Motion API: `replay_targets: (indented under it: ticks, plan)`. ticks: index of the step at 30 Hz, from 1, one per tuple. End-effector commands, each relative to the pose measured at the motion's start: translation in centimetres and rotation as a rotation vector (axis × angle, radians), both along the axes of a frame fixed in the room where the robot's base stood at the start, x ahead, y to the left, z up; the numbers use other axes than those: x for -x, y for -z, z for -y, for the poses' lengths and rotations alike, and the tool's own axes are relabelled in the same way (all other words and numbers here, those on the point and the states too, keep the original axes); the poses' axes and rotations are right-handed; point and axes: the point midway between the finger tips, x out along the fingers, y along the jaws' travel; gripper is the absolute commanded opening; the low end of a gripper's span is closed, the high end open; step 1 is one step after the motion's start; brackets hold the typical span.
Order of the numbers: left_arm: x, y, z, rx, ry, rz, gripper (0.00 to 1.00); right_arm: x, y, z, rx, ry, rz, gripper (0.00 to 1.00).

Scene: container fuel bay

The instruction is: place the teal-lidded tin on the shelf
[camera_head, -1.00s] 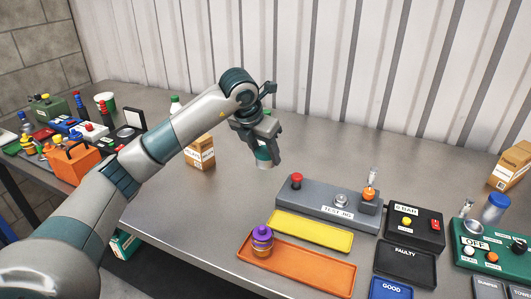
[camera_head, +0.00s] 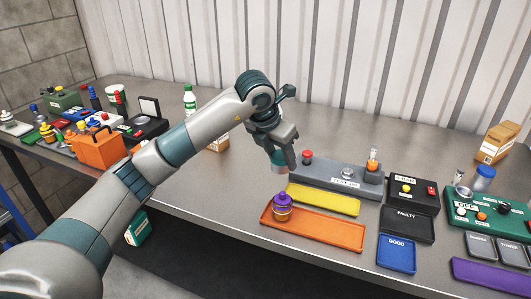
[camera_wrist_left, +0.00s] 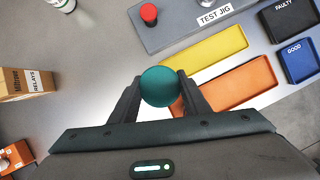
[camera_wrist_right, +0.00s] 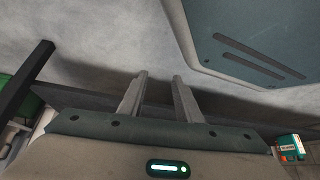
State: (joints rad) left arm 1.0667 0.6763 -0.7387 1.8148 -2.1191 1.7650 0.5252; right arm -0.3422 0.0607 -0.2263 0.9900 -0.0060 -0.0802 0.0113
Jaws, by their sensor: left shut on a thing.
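The teal-lidded tin (camera_head: 278,167) is between the fingers of my left gripper (camera_head: 281,156). In the left wrist view its round teal lid (camera_wrist_left: 160,86) fills the gap between the left fingertips. It appears beside the left end of the grey test jig; I cannot tell its exact height over the table. My right gripper (camera_wrist_right: 160,76) shows only in its own wrist view, with its fingers apart and nothing between them. I cannot make out a shelf clearly in any view.
The test jig (camera_head: 335,178), yellow tray (camera_head: 325,200) and orange tray (camera_head: 325,233) with a purple-topped part (camera_head: 283,205) lie close by. A relays carton (camera_wrist_left: 27,84) stands behind the left arm. A teal box (camera_head: 137,229) is below the table's front edge.

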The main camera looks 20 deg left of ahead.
Motion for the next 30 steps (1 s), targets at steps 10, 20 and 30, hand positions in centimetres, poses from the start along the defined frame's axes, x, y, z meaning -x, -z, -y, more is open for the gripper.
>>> replay_targets:
  ticks: [10, 20, 30]
  plan:
    - [1.5, 0.7, 6.4, -0.008, 0.312, -0.006, 0.18, -1.4, -0.4, 0.0, -0.001, 0.001, 0.018, 0.31]
    - [4.9, 2.3, 10.1, -0.017, 0.811, -0.013, 0.18, -1.0, -0.3, 0.0, -0.001, 0.001, 0.013, 0.31]
    - [10.4, 4.6, 12.9, -0.019, 1.511, -0.010, 0.18, -0.8, -0.2, 0.1, 0.000, 0.000, 0.010, 0.31]
